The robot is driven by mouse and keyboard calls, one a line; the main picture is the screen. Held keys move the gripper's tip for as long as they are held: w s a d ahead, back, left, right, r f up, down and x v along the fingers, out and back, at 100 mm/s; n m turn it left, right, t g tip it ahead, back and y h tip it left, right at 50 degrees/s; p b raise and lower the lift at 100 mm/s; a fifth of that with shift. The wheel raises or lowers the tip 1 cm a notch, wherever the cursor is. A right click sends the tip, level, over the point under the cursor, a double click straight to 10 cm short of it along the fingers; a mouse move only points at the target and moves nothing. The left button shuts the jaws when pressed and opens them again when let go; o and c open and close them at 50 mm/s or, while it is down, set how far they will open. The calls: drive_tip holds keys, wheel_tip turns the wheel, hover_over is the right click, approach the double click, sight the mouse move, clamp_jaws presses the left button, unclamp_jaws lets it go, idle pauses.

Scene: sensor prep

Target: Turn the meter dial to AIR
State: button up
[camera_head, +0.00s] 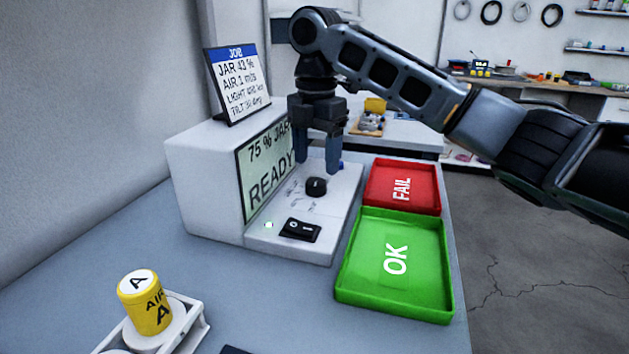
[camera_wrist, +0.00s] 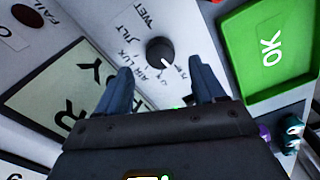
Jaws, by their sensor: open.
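The meter (camera_head: 205,190) is a white console on the bench, and its screen (camera_head: 268,175) reads "75 % JAR READY". Its black round dial (camera_head: 316,187) sits on the low front deck. In the wrist view the dial (camera_wrist: 160,51) has a white pointer mark toward the lower right, among printed labels including WET, TILT, LUX and AIR. The pointer is not at the WET or TILT print; its exact label is too small to read. My gripper (camera_head: 317,168) points down above the dial, open and empty. In the wrist view its fingers (camera_wrist: 161,75) are spread, apart from the dial.
A black rocker switch (camera_head: 300,230) and a lit lamp (camera_head: 268,225) are on the deck. A green OK tray (camera_head: 347,285) and red FAIL tray (camera_head: 405,167) stand to the right. A job card (camera_head: 238,84) stands on the meter. A yellow AIR can (camera_head: 146,308) stands front left.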

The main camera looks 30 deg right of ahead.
sight(316, 182)
wheel_tip(316, 182, down, 5)
drive_tip(key=shift+r, duration=0.1)
idle(0.3)
drive_tip(key=c, duration=1.1)
